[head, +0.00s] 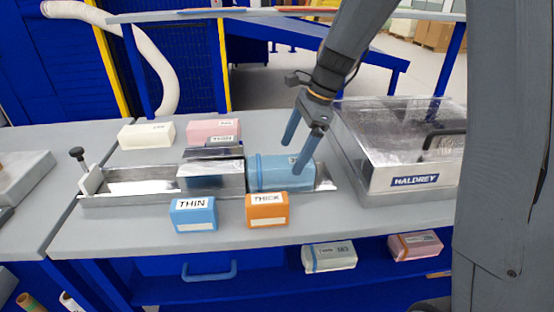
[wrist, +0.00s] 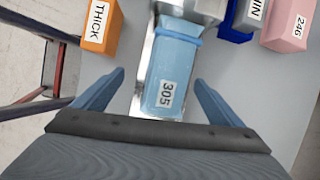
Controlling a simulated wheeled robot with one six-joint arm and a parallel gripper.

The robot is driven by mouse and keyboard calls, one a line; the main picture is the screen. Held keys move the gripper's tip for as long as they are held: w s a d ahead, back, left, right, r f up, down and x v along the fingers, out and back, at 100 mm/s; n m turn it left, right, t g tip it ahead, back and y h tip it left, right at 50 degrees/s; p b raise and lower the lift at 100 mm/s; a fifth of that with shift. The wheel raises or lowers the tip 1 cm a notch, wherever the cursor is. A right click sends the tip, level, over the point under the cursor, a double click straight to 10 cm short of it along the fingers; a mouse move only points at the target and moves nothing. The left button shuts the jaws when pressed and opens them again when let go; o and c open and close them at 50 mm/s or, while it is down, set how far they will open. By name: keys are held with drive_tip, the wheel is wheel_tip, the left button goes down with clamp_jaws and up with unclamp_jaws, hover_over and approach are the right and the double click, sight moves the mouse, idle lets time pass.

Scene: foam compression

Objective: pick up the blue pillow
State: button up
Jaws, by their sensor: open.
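The blue pillow (head: 268,172) lies at the right end of a metal trough on the bench, with a blue band around it near its left end. In the wrist view the blue pillow (wrist: 172,75) carries a label reading 305 and lies between the fingers. My gripper (head: 297,158) is open, its fingers reaching down at the pillow's right end. In the wrist view my gripper (wrist: 162,92) has one finger on each side of the pillow, with a gap on both sides. Whether the fingertips touch it is not clear.
The metal trough (head: 130,188) holds a metal block (head: 210,176) left of the pillow. A blue THIN block (head: 193,214) and an orange THICK block (head: 267,209) stand in front. Pink (head: 213,130) and cream (head: 146,135) pillows lie behind. A HALDREY machine (head: 400,182) stands close on the right.

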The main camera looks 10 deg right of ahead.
sight(282, 161)
drive_tip(key=shift+w+a+r+m, duration=0.1)
drive_tip(key=shift+w+m, duration=0.1)
drive_tip(key=shift+w, duration=0.2)
drive_tip(key=shift+w+a+r+m, duration=0.1)
drive_tip(key=shift+w+m, duration=0.1)
drive_tip(key=shift+w, duration=0.15)
drive_tip(key=shift+w+a+f, duration=0.1)
drive_tip(key=shift+w+f, duration=0.05)
drive_tip(key=shift+w, duration=0.1)
drive_tip(key=shift+p+x, duration=0.4)
drive_tip(key=shift+x, duration=0.85)
drive_tip(key=p+x, duration=0.1)
drive_tip(key=x, duration=0.4)
drive_tip(key=shift+p, duration=0.3)
drive_tip(key=c, duration=1.1)
